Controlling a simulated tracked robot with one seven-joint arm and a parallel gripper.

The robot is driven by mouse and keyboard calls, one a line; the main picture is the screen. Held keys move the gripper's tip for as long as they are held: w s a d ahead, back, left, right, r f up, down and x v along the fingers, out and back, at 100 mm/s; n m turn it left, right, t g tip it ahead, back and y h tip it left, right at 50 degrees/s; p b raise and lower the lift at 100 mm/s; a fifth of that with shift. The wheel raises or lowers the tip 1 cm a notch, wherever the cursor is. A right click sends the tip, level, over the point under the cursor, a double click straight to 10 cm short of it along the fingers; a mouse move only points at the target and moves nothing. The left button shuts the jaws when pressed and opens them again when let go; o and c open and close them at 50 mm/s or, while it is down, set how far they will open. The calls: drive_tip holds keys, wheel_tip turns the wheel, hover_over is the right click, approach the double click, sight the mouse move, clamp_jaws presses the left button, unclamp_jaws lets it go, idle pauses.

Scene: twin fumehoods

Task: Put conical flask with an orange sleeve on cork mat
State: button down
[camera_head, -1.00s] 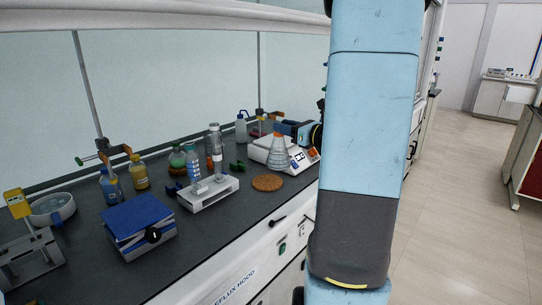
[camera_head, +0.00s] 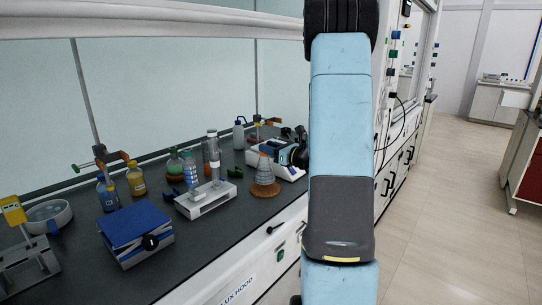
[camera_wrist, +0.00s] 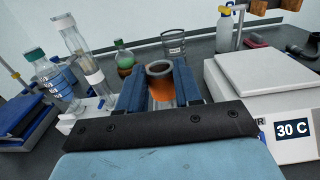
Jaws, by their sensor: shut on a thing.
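The conical flask (camera_head: 264,173) is clear glass with an orange sleeve on its neck. It stands upright in the head view, directly over the round brown cork mat (camera_head: 266,192). Its base overlaps the mat in the picture; I cannot tell whether it touches. My gripper (camera_head: 270,153) is shut on the flask's neck, coming from the right. In the wrist view the orange sleeve (camera_wrist: 161,91) and grey rim sit between my blue fingers (camera_wrist: 160,88).
A white device (camera_wrist: 262,95) reading "30 C" stands right of the flask. The hood's front edge is close to the mat.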

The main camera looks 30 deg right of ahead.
sight(264, 163)
wheel_tip(264, 163, down, 3)
drive_tip(key=shift+r, duration=0.1)
drive_tip(key=c, duration=0.8)
unclamp_jaws()
drive_tip(key=shift+o, duration=0.2)
